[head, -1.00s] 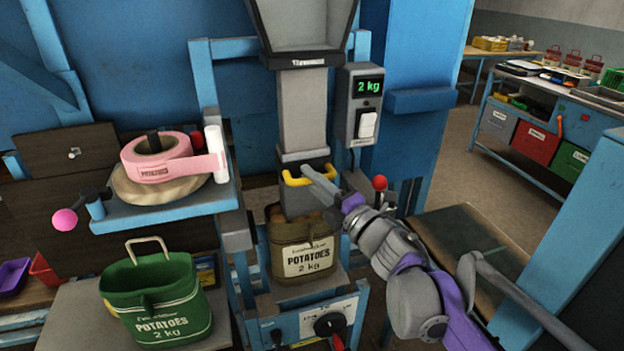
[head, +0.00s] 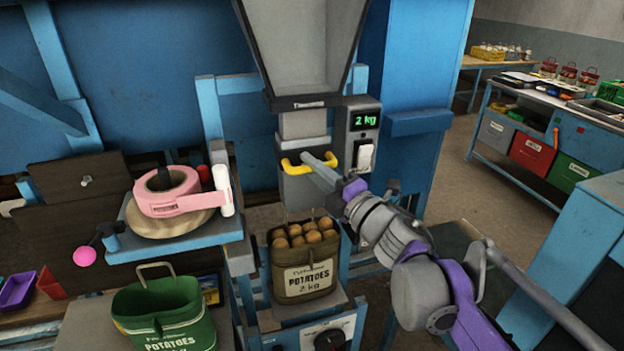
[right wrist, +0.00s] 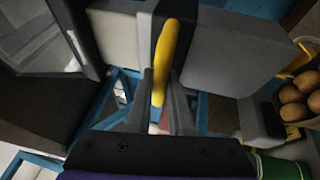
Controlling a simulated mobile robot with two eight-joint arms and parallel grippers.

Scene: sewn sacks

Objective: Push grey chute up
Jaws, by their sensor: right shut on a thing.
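The grey chute (head: 302,195) hangs below the hopper, with a yellow handle (head: 293,168) across its front. My right gripper (head: 324,167) is shut on the right part of this handle. In the right wrist view the yellow handle (right wrist: 167,60) lies between the fingers. The chute's lower end is clear above an olive potato sack (head: 303,271). The sack stands upright, open at the top, and is full of potatoes (head: 303,236). My left gripper is not in view.
A scale display (head: 364,120) reading 2 kg is right of the chute. A shelf (head: 172,247) with a pink tape roll (head: 168,190) stands on the left. An open green sack (head: 165,312) stands below it at the front left.

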